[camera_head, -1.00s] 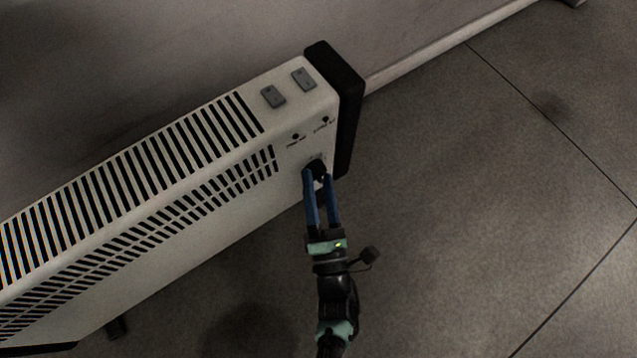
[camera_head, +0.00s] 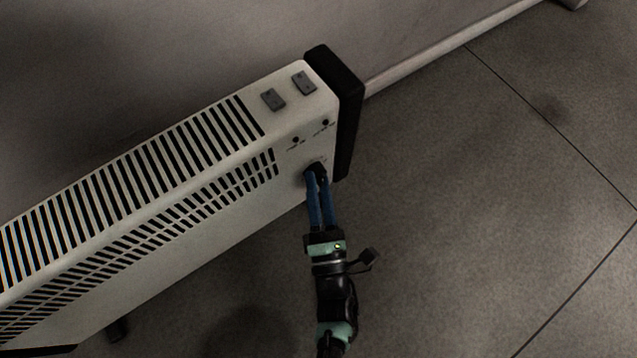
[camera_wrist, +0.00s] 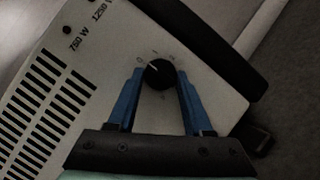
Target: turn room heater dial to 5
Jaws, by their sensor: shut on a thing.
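The room heater (camera_head: 285,160) is a long white box with black slotted vents and a black end cap. Its round black dial (camera_wrist: 159,73) sits on the front face near that end, with small marks around it in the wrist view; a light pointer line aims to the upper left. The marks are too small to read surely. In the head view the dial (camera_head: 317,169) is mostly hidden by my fingers. My gripper (camera_head: 319,178) has blue fingers, one on each side of the dial, shut on it. In the wrist view my gripper (camera_wrist: 160,80) reaches the dial from below.
Two grey switches (camera_head: 288,91) are on the heater's top. Small indicators labelled 750 W and 1250 W (camera_wrist: 80,45) sit near the dial. A wall with a pale baseboard (camera_head: 430,60) runs behind. The tiled floor (camera_head: 480,200) at right is clear.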

